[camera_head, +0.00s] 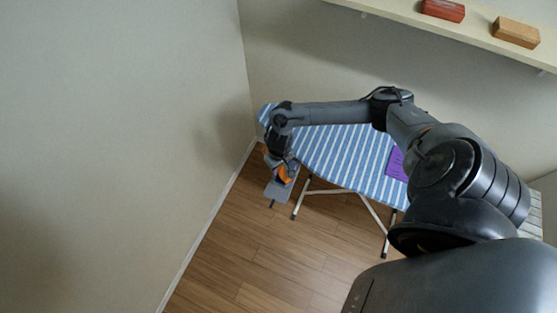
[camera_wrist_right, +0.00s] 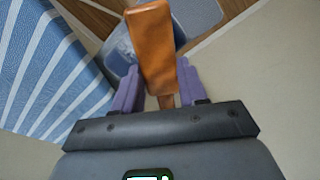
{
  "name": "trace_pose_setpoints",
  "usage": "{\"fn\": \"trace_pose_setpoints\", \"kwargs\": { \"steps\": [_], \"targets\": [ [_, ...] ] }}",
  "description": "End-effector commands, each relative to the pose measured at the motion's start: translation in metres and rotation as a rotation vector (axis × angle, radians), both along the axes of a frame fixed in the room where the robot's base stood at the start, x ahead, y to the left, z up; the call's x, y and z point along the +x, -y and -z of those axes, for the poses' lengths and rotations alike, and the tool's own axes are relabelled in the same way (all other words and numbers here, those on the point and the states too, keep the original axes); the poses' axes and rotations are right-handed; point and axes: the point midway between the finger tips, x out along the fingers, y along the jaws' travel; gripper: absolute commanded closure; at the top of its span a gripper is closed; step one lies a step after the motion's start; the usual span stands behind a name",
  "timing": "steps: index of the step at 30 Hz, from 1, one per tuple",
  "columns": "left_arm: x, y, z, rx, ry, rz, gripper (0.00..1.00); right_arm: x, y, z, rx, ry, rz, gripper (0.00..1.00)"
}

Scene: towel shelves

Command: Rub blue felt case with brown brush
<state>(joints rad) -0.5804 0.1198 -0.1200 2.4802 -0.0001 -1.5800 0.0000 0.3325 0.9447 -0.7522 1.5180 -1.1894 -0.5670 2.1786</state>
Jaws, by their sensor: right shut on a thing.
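My right gripper (camera_head: 282,167) reaches past the far-left end of the ironing board. In the right wrist view its purple fingers (camera_wrist_right: 158,88) are shut on the handle of the brown brush (camera_wrist_right: 152,45). The brush shows as a small orange-brown patch (camera_head: 286,174) in the head view. A blue-grey thing, possibly the blue felt case (camera_wrist_right: 122,48), lies behind the brush in the wrist view, partly hidden by it. I cannot tell whether they touch. A grey-blue surface (camera_head: 278,190) shows just below the gripper in the head view. My left gripper is out of view.
The blue-and-white striped ironing board (camera_head: 345,160) stands beside my right arm, with a purple item (camera_head: 397,163) on it. A wall shelf (camera_head: 475,28) holds a red block (camera_head: 443,10) and a tan block (camera_head: 516,32). The wall is close at left; wooden floor (camera_head: 270,255) is clear in front.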

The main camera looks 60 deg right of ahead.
Motion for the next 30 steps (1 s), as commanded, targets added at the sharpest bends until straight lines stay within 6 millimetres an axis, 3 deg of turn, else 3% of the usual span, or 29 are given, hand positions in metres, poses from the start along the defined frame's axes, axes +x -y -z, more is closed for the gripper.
{"fn": "trace_pose_setpoints", "kwargs": {
  "steps": [7,21,30],
  "targets": [
    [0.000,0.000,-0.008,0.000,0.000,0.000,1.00,-0.006,0.006,0.001,0.000,-0.001,0.001,0.82],
    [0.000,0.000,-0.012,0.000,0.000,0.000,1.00,-0.004,0.040,0.003,-0.003,-0.004,0.002,0.82],
    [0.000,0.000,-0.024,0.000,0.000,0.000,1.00,-0.011,0.043,0.000,-0.005,-0.007,0.001,0.82]
  ]
}}
